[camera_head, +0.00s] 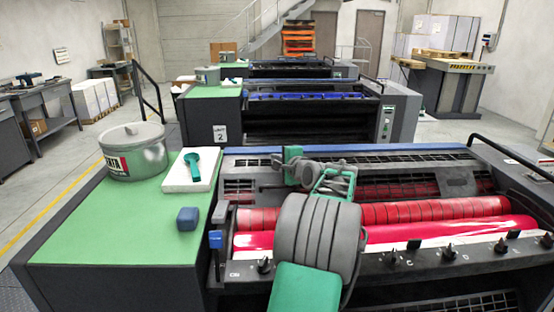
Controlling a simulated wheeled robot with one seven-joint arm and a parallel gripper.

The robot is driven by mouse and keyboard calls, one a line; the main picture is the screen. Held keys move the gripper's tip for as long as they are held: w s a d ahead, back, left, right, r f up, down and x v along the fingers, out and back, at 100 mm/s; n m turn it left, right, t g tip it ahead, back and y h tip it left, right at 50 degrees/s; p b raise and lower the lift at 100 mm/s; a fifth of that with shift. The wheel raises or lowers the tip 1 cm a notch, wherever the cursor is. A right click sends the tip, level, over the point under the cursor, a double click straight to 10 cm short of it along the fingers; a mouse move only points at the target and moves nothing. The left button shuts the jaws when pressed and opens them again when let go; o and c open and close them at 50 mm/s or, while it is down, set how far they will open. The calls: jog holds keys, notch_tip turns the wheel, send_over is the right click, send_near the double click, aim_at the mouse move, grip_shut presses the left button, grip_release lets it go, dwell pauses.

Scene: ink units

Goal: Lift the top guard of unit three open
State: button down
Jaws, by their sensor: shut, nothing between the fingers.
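The nearest ink unit fills the front right; its number is not readable here. Its top guard (425,176) is a dark mesh panel below a long blue bar (400,149), behind the red rollers (400,210). I cannot tell surely how far the guard is tilted. My grey and green arm reaches from the bottom middle over the rollers. My gripper (280,174) is shut and empty at the left part of the mesh, just below the blue bar. Whether it touches the guard cannot be told. My arm hides part of the rollers and mesh.
The unit labelled 2 (310,118) stands behind. A dark handrail (515,160) is at right.

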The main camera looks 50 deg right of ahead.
jog(key=c, duration=2.1)
grip_release()
jog(key=o, duration=0.4)
jog(key=b+v, duration=0.1)
jog(key=v, duration=0.6)
jog(key=shift+s+a, duration=0.2)
jog(key=shift+s, duration=0.15)
jog(key=shift+r, duration=0.1)
